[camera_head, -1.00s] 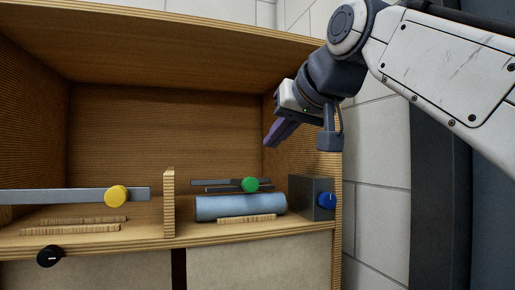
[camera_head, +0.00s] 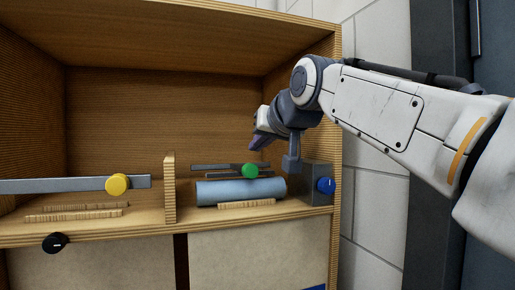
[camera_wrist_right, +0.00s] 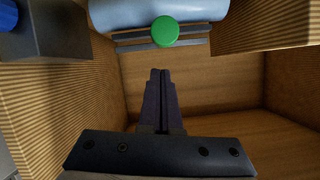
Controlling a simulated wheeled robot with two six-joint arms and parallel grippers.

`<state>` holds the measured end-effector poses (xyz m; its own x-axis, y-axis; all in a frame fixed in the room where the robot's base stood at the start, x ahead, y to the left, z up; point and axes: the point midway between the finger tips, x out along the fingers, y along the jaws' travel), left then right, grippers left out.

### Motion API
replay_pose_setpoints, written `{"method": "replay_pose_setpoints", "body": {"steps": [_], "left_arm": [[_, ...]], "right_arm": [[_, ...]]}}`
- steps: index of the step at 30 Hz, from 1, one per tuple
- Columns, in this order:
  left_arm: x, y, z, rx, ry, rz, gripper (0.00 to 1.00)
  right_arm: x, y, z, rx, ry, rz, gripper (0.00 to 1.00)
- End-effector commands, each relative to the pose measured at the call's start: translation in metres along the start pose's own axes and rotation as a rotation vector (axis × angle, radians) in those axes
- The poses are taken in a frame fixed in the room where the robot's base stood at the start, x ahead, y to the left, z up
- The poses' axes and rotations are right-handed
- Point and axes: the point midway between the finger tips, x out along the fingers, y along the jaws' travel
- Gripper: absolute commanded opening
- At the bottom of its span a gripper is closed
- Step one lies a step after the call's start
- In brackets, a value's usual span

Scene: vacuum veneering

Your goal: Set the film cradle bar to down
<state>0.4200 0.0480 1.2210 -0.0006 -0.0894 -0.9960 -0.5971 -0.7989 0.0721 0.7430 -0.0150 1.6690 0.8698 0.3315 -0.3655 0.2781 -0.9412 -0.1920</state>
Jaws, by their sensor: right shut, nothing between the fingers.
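A grey bar with a round green knob (camera_head: 250,171) lies above a pale blue film roll (camera_head: 240,191) in the right compartment. The green knob (camera_wrist_right: 165,31) and the blue roll (camera_wrist_right: 130,12) also show in the right wrist view. My right gripper (camera_head: 256,143) is inside the cabinet, above and behind the green knob. It is shut and empty, and its purple fingers (camera_wrist_right: 160,75) are apart from the knob. A second grey bar with a yellow knob (camera_head: 117,185) spans the left compartment. I cannot tell which of the bars is the film cradle bar. My left gripper is not in view.
A wooden divider (camera_head: 169,188) separates the compartments. A grey box with a blue knob (camera_head: 326,185) stands at the right, close to my right arm. A black knob (camera_head: 55,242) is on the front edge. Wooden strips (camera_head: 75,215) lie at the left.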

Motion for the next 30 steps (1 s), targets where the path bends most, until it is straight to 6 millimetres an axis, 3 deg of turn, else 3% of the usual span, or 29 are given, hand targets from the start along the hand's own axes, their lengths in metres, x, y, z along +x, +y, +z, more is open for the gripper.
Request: {"method": "replay_pose_setpoints", "body": {"steps": [15, 23, 30], "left_arm": [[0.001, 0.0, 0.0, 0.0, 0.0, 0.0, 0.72], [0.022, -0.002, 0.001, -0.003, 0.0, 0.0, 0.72], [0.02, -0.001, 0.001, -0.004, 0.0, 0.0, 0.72]], "right_arm": [[0.002, 0.0, 0.008, 0.001, -0.001, -0.001, 0.0], [0.01, 0.004, 0.028, 0.001, -0.001, -0.001, 0.0], [0.009, 0.004, 0.026, 0.001, -0.001, -0.001, 0.0]]}}
